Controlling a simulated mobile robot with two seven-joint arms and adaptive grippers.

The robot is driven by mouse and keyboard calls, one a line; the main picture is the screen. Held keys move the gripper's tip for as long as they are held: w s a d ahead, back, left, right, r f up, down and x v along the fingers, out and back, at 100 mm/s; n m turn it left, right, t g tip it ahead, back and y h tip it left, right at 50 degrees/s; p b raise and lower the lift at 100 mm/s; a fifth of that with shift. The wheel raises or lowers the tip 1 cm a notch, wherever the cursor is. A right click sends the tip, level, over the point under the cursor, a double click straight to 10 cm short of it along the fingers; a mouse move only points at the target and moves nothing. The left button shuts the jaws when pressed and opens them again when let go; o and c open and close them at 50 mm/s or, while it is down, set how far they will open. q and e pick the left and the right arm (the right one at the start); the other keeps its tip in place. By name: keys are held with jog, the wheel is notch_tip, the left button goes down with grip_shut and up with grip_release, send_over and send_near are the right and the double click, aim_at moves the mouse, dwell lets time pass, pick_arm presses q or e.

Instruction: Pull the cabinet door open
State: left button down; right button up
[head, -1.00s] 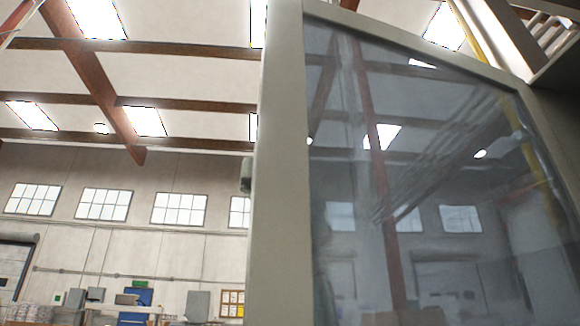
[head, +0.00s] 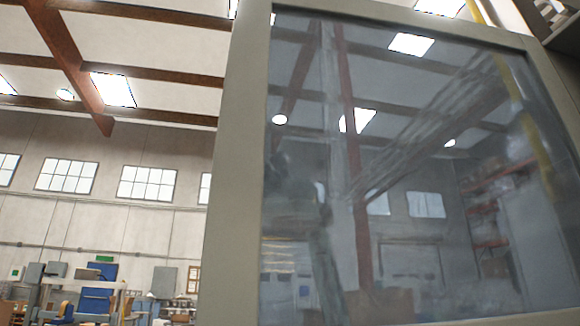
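The cabinet door (head: 236,170) is a beige frame around a large dark glass pane (head: 410,200). It fills the middle and right of the head view, close to me. The glass reflects the hall's beams, lights and windows. No handle shows on the visible part of the frame, and I cannot tell how far the door stands open. Neither of my grippers is in view.
To the left of the door the hall is open, with a far wall, high windows (head: 147,184) and brown ceiling beams (head: 65,60). Blue and grey cabinets and work tables (head: 95,290) stand far off at the lower left. A yellow pole (head: 476,12) shows at the upper right.

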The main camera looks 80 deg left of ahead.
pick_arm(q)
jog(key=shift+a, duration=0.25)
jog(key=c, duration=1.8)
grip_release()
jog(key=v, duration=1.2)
